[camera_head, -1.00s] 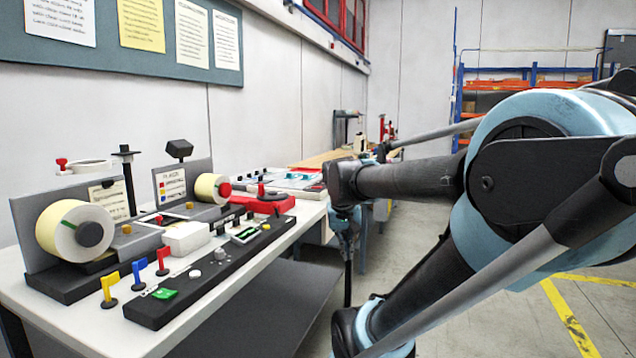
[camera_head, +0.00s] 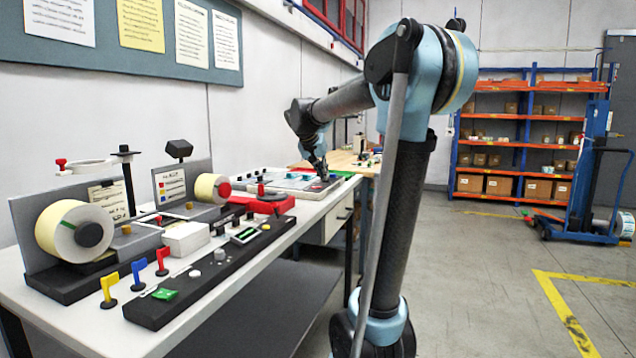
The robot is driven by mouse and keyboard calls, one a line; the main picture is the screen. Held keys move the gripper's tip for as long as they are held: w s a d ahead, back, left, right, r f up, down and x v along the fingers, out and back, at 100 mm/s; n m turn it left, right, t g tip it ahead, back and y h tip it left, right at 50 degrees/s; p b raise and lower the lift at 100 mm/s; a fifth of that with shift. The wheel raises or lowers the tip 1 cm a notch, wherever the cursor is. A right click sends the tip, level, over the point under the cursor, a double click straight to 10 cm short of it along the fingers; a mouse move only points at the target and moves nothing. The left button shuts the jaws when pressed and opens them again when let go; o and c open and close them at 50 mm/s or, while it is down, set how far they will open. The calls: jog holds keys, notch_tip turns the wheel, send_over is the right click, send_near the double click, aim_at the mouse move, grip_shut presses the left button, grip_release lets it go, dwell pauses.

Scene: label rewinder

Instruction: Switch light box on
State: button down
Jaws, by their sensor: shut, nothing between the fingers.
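A flat, pale panel with a raised frame and small knobs (camera_head: 287,182) lies on the bench beyond the label rewinder; it may be the light box, but its markings are too small to read. My gripper (camera_head: 321,176) points down at the right end of this panel, close to its surface. It looks shut and empty. I cannot tell whether the fingertips touch the panel or a switch. Any switch under the gripper is too small or hidden to make out.
The rewinder's black control strip (camera_head: 200,287) and yellow label roll (camera_head: 75,232) stand at the near left. Open floor lies right, with orange shelves (camera_head: 520,140) and a blue lift (camera_head: 590,170) behind.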

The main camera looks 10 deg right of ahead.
jog(key=w+a+r, duration=0.2)
jog(key=w, duration=0.4)
jog(key=w+a+r+m+t, duration=0.1)
jog(key=w+a+r, duration=0.1)
jog(key=w, duration=0.3)
jog(key=shift+w+r+h, duration=0.35)
jog(key=shift+h, duration=0.05)
send_over(318, 187)
jog(key=f, duration=0.6)
jog(key=shift+a+f, duration=0.2)
jog(key=shift+f, duration=0.15)
jog(key=f, duration=0.3)
jog(key=shift+d+f, duration=0.1)
jog(key=shift+d, duration=0.1)
jog(key=shift+f, duration=0.55)
